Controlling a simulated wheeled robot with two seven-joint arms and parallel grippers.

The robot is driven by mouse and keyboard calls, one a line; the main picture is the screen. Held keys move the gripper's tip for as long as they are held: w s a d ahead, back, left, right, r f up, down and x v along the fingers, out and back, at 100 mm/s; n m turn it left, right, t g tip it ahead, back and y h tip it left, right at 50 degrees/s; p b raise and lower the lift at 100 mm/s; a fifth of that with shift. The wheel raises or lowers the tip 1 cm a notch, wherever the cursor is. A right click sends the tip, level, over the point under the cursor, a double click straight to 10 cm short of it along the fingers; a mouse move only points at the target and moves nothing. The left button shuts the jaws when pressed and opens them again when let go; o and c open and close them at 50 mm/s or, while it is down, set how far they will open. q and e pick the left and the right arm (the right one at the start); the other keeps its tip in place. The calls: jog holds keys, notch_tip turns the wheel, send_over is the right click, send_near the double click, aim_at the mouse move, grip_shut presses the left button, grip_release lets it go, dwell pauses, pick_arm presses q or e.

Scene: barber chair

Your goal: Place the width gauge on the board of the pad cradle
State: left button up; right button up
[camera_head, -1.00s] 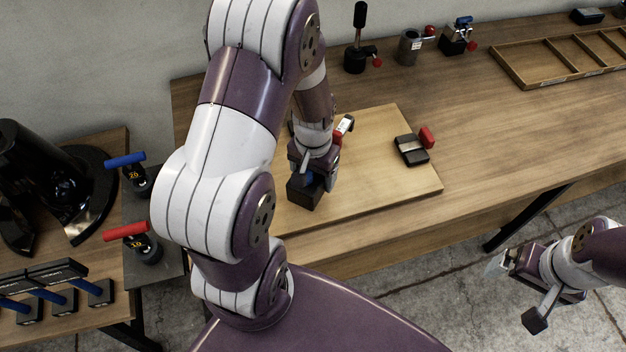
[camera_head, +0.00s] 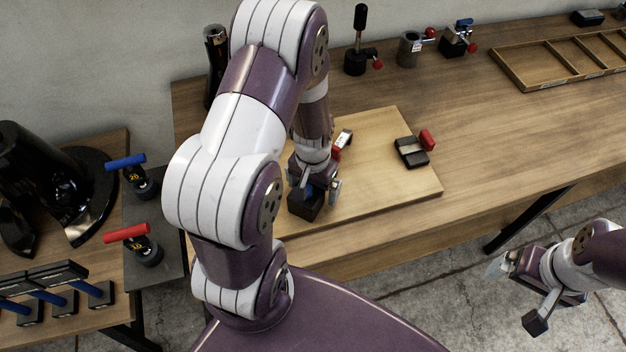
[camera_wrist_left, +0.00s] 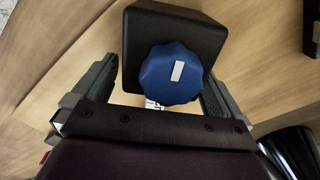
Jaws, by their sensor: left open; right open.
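A black block with a blue knob, which appears to be the width gauge (camera_head: 305,205), is on the light wooden board (camera_head: 385,190). The wrist view shows this block (camera_wrist_left: 150,30) and its round blue knob from above. My left gripper (camera_head: 314,186) is open over the block, with a finger on each side of the knob. In the wrist view its fingers (camera_wrist_left: 158,85) stand apart from the knob; contact with the block cannot be told. My right gripper (camera_head: 517,294) is open and empty, over the floor at the right.
A black clamp-like part with a red knob (camera_head: 412,151) lies on the board's right side. A red and white part (camera_head: 343,140) is behind my left gripper. Several tools and a divided wooden tray (camera_head: 540,65) line the bench's back.

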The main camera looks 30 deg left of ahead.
pick_arm(q)
notch_tip(320, 180, up, 11)
jog(key=s+d+r+m+t, duration=0.1)
jog(key=s+d+r, duration=0.1)
jog(key=s+d, duration=0.2)
jog(key=d, duration=0.3)
jog(key=shift+r, duration=0.35)
dwell(0.6)
